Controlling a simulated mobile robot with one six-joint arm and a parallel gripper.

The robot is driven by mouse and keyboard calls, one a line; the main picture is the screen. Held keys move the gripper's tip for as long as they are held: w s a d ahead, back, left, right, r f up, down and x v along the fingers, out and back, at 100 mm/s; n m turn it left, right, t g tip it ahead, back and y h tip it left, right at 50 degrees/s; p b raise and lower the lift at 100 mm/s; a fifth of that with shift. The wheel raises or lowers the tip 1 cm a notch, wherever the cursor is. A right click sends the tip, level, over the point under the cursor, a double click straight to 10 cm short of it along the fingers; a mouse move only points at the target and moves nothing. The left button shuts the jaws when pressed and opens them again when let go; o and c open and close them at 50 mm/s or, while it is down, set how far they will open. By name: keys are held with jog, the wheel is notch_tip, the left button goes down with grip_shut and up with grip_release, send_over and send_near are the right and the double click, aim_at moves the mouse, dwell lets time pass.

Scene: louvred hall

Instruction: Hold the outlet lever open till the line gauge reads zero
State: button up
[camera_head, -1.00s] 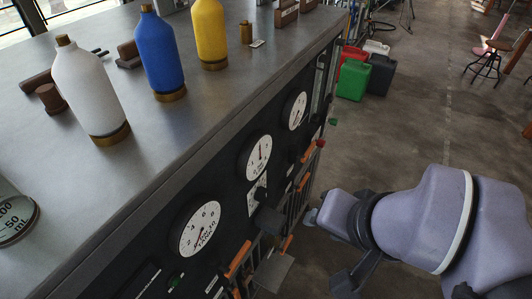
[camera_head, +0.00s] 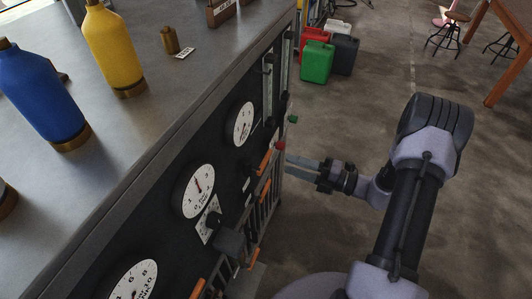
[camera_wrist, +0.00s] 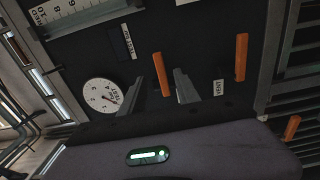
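I cannot tell which is the line gauge. In the wrist view one gauge (camera_wrist: 103,95) shows, its reading too small to be sure of. My gripper (camera_head: 290,164) reaches the panel's far part from the right. In the wrist view my gripper (camera_wrist: 158,92) is open, its fingers either side of an orange lever (camera_wrist: 161,74), with no visible grip. A second orange lever (camera_wrist: 241,57) stands right, near a small label (camera_wrist: 219,87).
A blue bottle (camera_head: 42,95) and a yellow bottle (camera_head: 112,45) stand on the bench top. A red knob (camera_head: 280,146) and a green knob (camera_head: 293,119) project from the panel. A green can (camera_head: 317,61) and other cans stand on the floor beyond.

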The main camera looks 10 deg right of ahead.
aim_at(269, 158)
jog(key=shift+x, duration=4.25)
jog(key=shift+s, duration=0.1)
grip_shut()
